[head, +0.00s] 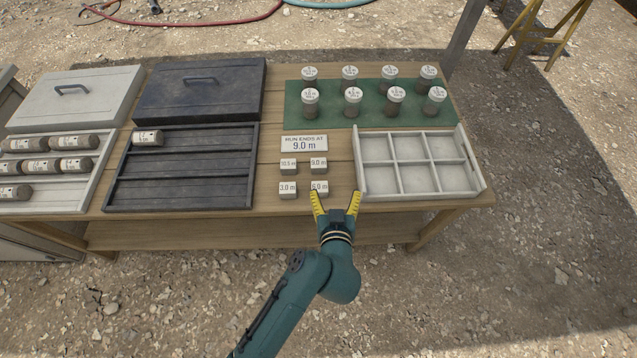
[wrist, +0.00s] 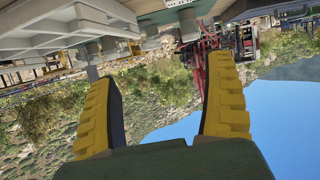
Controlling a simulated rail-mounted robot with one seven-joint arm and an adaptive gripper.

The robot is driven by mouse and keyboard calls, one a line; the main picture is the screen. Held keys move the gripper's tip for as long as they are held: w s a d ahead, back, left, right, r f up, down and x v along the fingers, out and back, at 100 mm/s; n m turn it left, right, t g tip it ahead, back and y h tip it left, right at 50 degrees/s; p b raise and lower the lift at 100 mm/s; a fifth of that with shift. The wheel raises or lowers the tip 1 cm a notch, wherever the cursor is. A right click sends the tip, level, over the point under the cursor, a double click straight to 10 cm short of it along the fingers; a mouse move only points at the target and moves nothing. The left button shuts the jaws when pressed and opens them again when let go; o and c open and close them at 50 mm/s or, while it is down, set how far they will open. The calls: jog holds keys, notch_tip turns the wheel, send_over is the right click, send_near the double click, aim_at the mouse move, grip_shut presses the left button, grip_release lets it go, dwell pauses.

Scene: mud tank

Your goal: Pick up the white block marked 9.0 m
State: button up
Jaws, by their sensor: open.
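The white block marked 9.0 m (head: 318,164) sits on the wooden table, at the upper right of a group of small white blocks. A block that seems to read 10.5 m (head: 288,165) is to its left. A block marked 3.0 m (head: 288,189) is at the lower left, and one that seems to read 6.0 m (head: 319,187) is below it. My gripper (head: 335,200) is open and empty at the table's front edge, just in front of the lower right block. The wrist view shows both yellow fingers (wrist: 160,105) apart with nothing between them.
A white sign reading RUN ENDS AT 9.0 m (head: 304,144) stands behind the blocks. A white divided tray (head: 362,170) is close on the right. A dark tray (head: 180,175) is on the left. Several capped jars stand on a green mat (head: 292,115) behind.

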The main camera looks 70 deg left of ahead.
jog(key=g, duration=0.1)
send_near(319, 169)
jog(key=shift+n, duration=0.3)
jog(key=b+x, duration=0.1)
jog(key=x, duration=0.1)
jog(key=b+x, duration=0.2)
jog(key=shift+w, duration=0.4)
jog(key=x, duration=0.2)
jog(key=b+x, duration=0.1)
jog(key=x, duration=0.1)
jog(key=b+x, duration=0.1)
jog(key=x, duration=0.1)
jog(key=shift+s+a, duration=0.15)
jog(key=shift+s, duration=0.2)
jog(key=shift+c, duration=0.3)
jog(key=c, duration=1.2)
